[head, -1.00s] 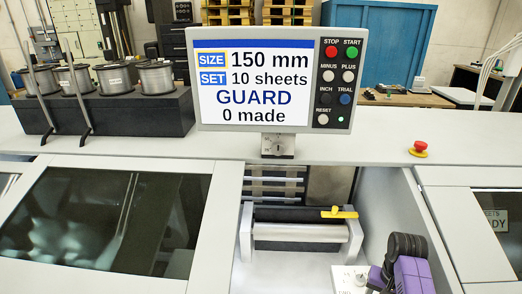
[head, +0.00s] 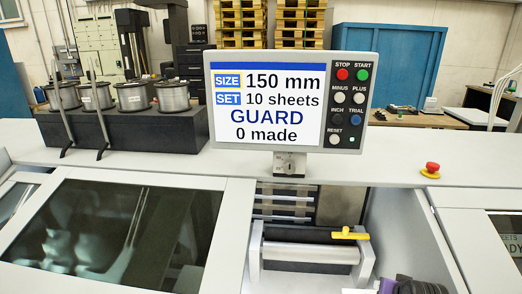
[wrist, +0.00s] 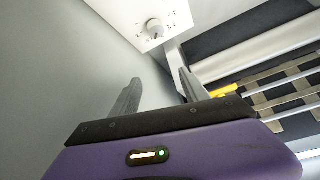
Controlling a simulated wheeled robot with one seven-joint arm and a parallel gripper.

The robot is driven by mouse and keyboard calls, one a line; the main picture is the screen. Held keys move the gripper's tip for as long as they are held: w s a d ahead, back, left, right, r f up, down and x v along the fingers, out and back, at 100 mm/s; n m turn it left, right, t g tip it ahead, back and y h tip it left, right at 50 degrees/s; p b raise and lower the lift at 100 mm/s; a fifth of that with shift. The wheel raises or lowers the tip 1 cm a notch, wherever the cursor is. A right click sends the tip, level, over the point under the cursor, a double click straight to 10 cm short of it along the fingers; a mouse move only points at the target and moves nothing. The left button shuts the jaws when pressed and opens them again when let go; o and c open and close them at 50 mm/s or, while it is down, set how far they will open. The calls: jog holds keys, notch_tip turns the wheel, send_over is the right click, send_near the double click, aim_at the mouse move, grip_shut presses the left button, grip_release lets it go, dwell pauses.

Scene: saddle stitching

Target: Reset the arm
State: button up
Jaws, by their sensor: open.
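My gripper (wrist: 158,76) shows in the wrist view with its two grey fingers apart and nothing between them. In the head view only dark and purple parts of it show at the bottom edge, right of centre; its fingers are out of that view. In the wrist view, a white panel with a round knob (wrist: 153,28) lies beyond the fingertips, apart from them as far as I can tell.
A control screen (head: 268,105) reads GUARD, 0 made, with buttons at its right. Below it is an open bay with a roller (head: 310,253) and a yellow lever (head: 349,233). A red stop button (head: 431,168) stands right. Wire spools (head: 132,97) stand left.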

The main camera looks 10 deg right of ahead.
jog(key=s+a+r+n+t, duration=0.1)
jog(key=s+a+r+t, duration=0.2)
jog(key=s+a, duration=0.35)
jog(key=s+a+r+n+t+b, duration=0.1)
jog(key=s+a+r+n+t, duration=0.15)
jog(key=s+a, duration=0.4)
jog(key=s+a+r+n+t, duration=0.1)
jog(key=s+a+r+t, duration=0.25)
jog(key=s+a, duration=0.35)
jog(key=s+a+r+n+y, duration=0.1)
jog(key=s+a+r, duration=0.1)
jog(key=s, duration=0.8)
jog(key=s+a+r+n+g+y+b, duration=0.1)
jog(key=s+a, duration=0.4)
jog(key=s, duration=0.5)
jog(key=shift+s+r+g+y, duration=0.3)
jog(key=shift+s+r+y, duration=0.05)
jog(key=shift+r+y, duration=0.5)
